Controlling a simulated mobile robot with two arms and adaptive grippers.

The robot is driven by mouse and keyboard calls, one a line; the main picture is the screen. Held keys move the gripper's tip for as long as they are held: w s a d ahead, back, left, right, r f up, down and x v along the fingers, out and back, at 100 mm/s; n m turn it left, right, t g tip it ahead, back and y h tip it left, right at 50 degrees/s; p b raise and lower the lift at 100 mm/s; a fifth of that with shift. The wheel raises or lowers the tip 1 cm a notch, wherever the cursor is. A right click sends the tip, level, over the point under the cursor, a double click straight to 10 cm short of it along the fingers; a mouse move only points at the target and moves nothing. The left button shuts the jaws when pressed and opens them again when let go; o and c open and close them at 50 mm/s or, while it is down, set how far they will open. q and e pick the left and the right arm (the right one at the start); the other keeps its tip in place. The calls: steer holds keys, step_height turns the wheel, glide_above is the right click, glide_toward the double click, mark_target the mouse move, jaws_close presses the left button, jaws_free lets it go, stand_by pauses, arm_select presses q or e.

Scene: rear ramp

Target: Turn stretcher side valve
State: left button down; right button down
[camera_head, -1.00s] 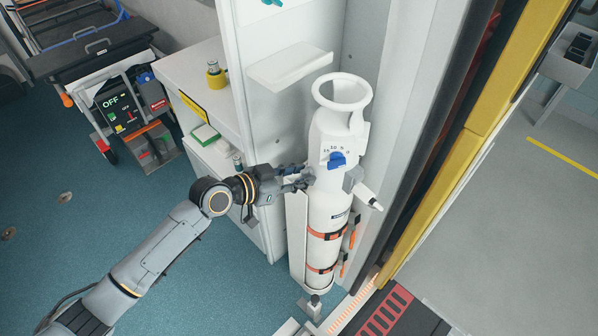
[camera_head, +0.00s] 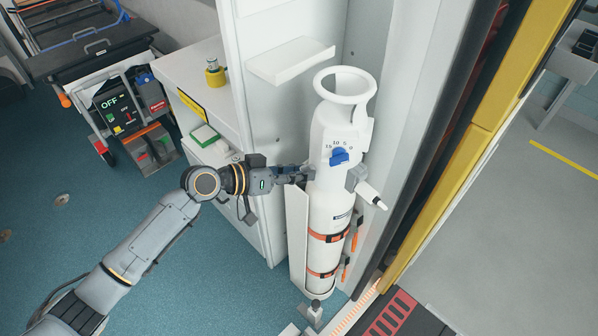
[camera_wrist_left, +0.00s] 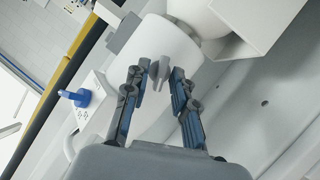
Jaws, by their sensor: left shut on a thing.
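A white gas cylinder (camera_head: 333,205) with a ring-shaped top stands upright against the cabinet. A blue knob (camera_head: 339,157) with dial numbers is on its front; it also shows in the left wrist view (camera_wrist_left: 78,97). My left gripper (camera_head: 304,173) is at the cylinder's left side, the side facing the stretcher. In the left wrist view, its fingers (camera_wrist_left: 160,72) are around a small grey valve handle (camera_wrist_left: 159,68) on the cylinder's white side and are shut on it. In the head view the gripper hides this side valve. My right gripper is not in view.
Orange straps (camera_head: 328,238) hold the cylinder. A white shelf (camera_head: 290,63) juts out above my left gripper. A cabinet (camera_head: 205,100) stands behind my arm. The stretcher (camera_head: 85,45) is at the upper left. The blue floor (camera_head: 200,290) at the lower left is clear.

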arm_select(q)
steer(key=shift+d, duration=0.1)
steer(key=c, duration=1.5)
jaws_free()
steer(key=shift+s, duration=0.1)
steer(key=shift+o, duration=0.2)
steer(key=v, duration=1.2)
